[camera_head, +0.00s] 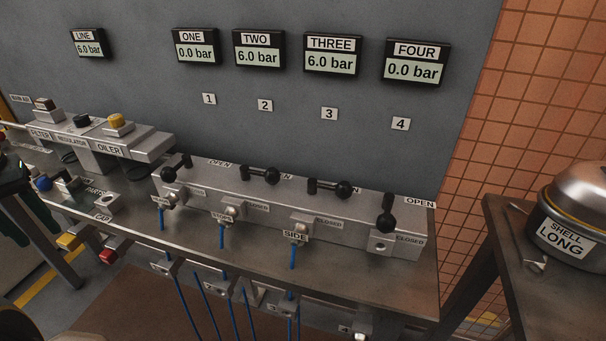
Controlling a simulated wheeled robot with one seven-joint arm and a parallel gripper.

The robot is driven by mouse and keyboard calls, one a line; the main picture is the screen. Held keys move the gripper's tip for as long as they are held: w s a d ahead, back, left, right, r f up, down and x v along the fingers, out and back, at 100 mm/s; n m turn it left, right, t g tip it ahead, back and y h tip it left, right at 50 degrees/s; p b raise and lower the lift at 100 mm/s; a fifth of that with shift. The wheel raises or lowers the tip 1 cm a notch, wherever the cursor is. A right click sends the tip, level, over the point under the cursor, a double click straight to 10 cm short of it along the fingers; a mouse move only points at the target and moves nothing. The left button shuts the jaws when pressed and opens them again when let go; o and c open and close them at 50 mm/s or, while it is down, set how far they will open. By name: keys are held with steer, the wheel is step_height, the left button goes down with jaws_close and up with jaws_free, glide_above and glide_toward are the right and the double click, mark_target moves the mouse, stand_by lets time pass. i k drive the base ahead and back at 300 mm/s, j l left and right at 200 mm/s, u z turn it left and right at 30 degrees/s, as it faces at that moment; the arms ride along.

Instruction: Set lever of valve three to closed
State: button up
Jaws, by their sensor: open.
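The lever of valve three (328,186) is a black bar with a round black knob, on a grey manifold block (345,216). It lies along the block with its knob to the right, below the wall label "3". Its "CLOSED" label (328,222) is on the block just in front; its "OPEN" label is largely hidden behind the lever. The display THREE (332,54) reads 6.0 bar.
The lever of valve two (260,175) also lies sideways. The levers of valve one (175,168) and valve four (387,214) point toward the front. Blue hoses (224,251) hang below. A table with a "SHELL LONG" pot (562,236) stands at right.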

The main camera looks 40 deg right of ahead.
mark_target(343, 189)
steer(key=i+j+z, duration=0.1)
steer(key=z, duration=0.3)
steer(key=i+j+z, duration=0.15)
steer(key=z, duration=0.25)
steer(key=j+z, duration=0.2)
steer(key=z, duration=0.2)
steer(key=i, duration=0.05)
